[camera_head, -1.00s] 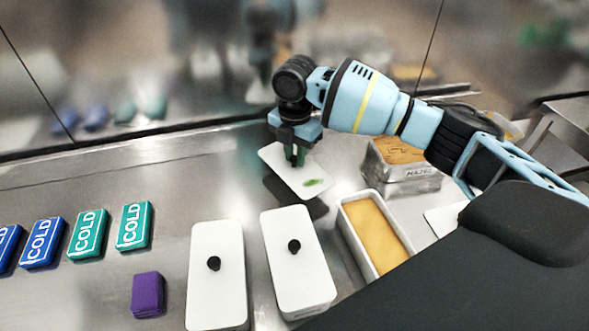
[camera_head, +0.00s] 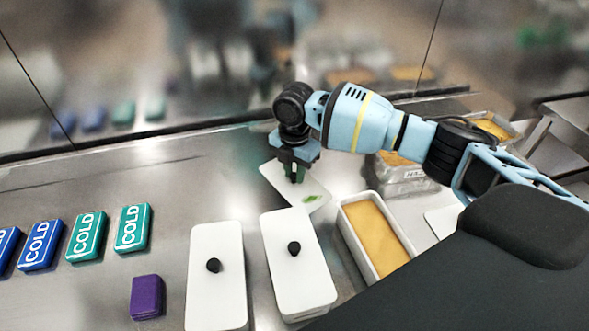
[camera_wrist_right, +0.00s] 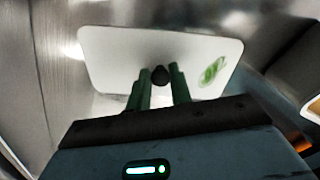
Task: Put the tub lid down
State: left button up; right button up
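The tub lid (camera_head: 277,178) is a white plate with rounded corners, a green leaf mark and a dark knob. It lies about level, low over the steel counter behind the white tubs; I cannot tell if it touches the counter. My right gripper (camera_head: 294,175) points down at it. In the right wrist view, the green fingers of the gripper (camera_wrist_right: 159,78) stand close on both sides of the knob, shut on it, with the lid (camera_wrist_right: 110,55) spread beyond them. An open white tub (camera_head: 344,227) with orange-yellow contents stands to the right. My left gripper is not in view.
Two white lidded tubs (camera_head: 217,240) (camera_head: 297,240) stand in front of the lid. Blue and teal COLD packs (camera_head: 132,227) and a purple block (camera_head: 147,297) lie to the left. A metal pan (camera_head: 400,180) stands behind the open tub. The counter left of the lid is clear.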

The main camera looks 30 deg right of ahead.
aim_at(295, 174)
jog(key=o, duration=0.4)
notch_tip(295, 174, up, 12)
jog(key=shift+r+p, duration=0.2)
jog(key=shift+p, duration=0.1)
dwell(0.7)
